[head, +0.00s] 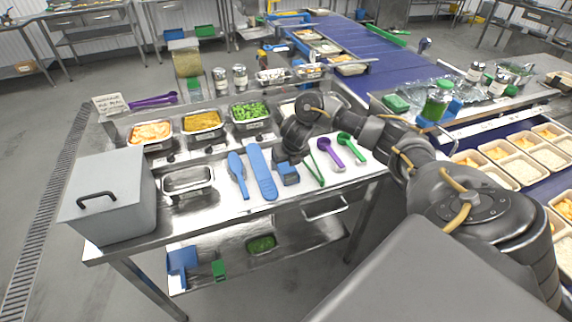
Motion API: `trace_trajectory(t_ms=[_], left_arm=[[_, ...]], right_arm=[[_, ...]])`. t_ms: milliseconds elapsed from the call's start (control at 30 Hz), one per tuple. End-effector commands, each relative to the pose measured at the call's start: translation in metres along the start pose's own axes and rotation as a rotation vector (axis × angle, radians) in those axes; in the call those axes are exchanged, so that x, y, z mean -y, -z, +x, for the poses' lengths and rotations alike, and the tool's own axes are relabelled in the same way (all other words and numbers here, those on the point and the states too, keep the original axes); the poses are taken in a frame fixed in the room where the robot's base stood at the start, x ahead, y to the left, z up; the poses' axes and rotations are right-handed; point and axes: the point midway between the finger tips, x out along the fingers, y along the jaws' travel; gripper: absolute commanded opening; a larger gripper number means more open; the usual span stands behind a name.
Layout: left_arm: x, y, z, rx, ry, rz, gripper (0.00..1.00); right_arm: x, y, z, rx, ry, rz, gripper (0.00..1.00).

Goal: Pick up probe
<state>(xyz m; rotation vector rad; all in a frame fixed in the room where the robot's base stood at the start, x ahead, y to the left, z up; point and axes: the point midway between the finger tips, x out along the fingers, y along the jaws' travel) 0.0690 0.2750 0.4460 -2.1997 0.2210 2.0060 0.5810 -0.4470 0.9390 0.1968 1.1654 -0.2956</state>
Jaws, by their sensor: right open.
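My right gripper (287,160) is open, pointing down over the middle of the steel table. Just below its fingertips is a small blue boxy item (288,174), which may be the probe. It is too small to tell for sure, and the gripper partly hides it. I cannot tell whether the fingers touch it. My left gripper is not in view.
Left of the blue item lie two long blue utensils (261,172). Right of it are green tongs (316,170), a purple scoop (331,154) and a green scoop (352,149).

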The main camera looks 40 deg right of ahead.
Motion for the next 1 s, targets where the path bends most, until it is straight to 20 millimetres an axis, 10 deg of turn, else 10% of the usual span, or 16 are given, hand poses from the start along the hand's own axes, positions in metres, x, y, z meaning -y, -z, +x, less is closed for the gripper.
trace_trajectory(t_ms=[567, 1000], left_arm=[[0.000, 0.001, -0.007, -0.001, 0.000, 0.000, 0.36], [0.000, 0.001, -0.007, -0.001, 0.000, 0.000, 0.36]], right_arm=[[0.002, 0.002, 0.042, 0.000, 0.001, 0.001, 0.76], [0.002, 0.002, 0.042, 0.000, 0.000, 0.001, 0.28]])
